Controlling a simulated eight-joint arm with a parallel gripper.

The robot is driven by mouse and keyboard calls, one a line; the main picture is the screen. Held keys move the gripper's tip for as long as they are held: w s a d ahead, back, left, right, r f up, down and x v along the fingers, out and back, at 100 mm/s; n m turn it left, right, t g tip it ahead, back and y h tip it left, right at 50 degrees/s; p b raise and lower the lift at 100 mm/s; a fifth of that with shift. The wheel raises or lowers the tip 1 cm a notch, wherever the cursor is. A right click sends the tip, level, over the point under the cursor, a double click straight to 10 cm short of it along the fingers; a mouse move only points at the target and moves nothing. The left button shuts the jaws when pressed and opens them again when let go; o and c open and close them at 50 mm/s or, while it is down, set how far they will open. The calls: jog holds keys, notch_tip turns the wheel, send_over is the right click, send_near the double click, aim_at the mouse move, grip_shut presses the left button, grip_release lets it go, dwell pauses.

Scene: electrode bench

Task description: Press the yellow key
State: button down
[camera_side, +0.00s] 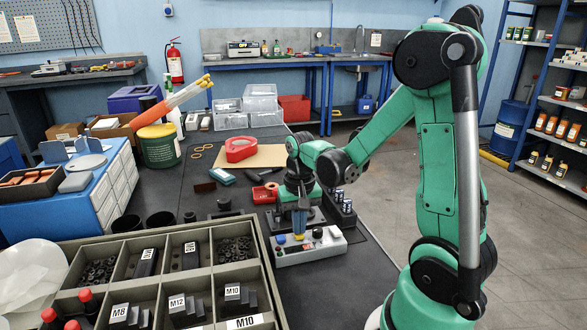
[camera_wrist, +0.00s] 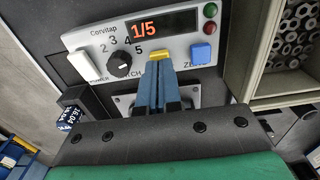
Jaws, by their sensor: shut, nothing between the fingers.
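The device (camera_side: 308,250) is a light grey box with a row of controls, on the dark bench. It fills the top of the wrist view (camera_wrist: 178,40). Its yellow key (camera_wrist: 158,55) lies right at my fingertips, partly covered by them. A bit of yellow also shows under the fingers in the side view (camera_side: 299,237). My gripper (camera_wrist: 157,66) has its blue-grey fingers shut together and empty, pointing down at the yellow key. In the side view, my gripper (camera_side: 299,231) is just above the device. I cannot tell whether the tips touch the key.
A blue key (camera_wrist: 201,53), a black rotary knob (camera_wrist: 120,64) and a white switch (camera_wrist: 83,66) flank the yellow key. The display (camera_wrist: 163,24) reads 1/5. A compartment tray (camera_side: 175,245) stands in front and to the left.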

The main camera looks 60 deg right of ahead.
dwell(0.3)
jog(key=shift+f, duration=0.95)
notch_tip(320, 180, up, 14)
jog(key=shift+r, duration=0.25)
dwell(0.6)
jog(key=a+f+n+t, duration=0.3)
jog(key=a+n+t, duration=0.4)
jog(key=a, duration=0.6)
jog(key=shift+w+n, duration=0.3)
jog(key=shift+n, duration=0.7)
